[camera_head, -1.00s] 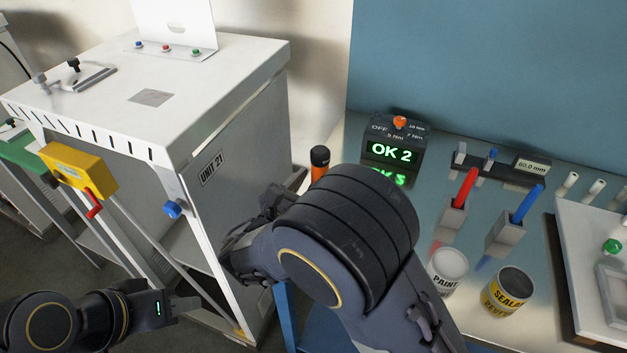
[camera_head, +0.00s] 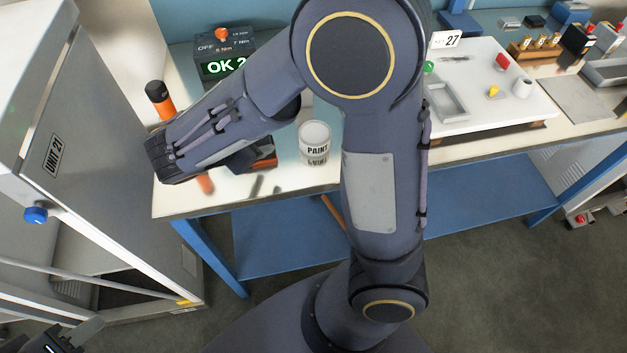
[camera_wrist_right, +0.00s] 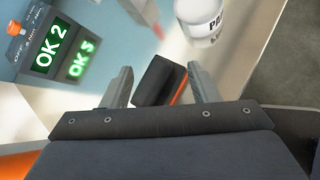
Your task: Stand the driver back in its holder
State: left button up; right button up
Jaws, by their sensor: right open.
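An orange cylinder with a black top (camera_head: 160,100), apparently the driver, stands at the left end of the bench, partly hidden behind my right arm. Its orange side also shows at the lower left of the right wrist view (camera_wrist_right: 15,166). A dark block with orange edges (camera_wrist_right: 158,82) lies between the fingertips of my right gripper (camera_wrist_right: 158,70), which is open. I cannot tell whether this block is the holder. In the head view it shows partly below my forearm (camera_head: 264,152). My left gripper (camera_head: 76,338) is at the bottom left corner, far from both; its jaws are unclear.
The lit OK 2 unit (camera_head: 226,66) stands at the back of the bench. A paint can (camera_head: 315,142) stands right of the dark block. A white tray (camera_head: 520,108) is farther right. The grey UNIT 21 cabinet (camera_head: 90,150) is close on the left.

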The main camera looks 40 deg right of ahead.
jog(key=s+d+m, duration=0.1)
jog(key=s+d+m+g+y, duration=0.1)
jog(key=s, duration=0.1)
jog(key=s+d+m+g+y, duration=0.1)
jog(key=shift+s+d+f+m, duration=0.2)
jog(key=shift+d+f+m, duration=0.05)
jog(key=shift+d+m, duration=0.1)
jog(key=s+a+r+m+t+y, duration=0.1)
jog(key=s+r+m+t+y, duration=0.2)
jog(key=s+m+y, duration=0.7)
jog(key=s+m, duration=0.3)
jog(key=m, duration=0.3)
jog(key=shift+s+a+r+y, duration=0.2)
jog(key=shift+s+y, duration=0.2)
jog(key=shift+m, duration=0.25)
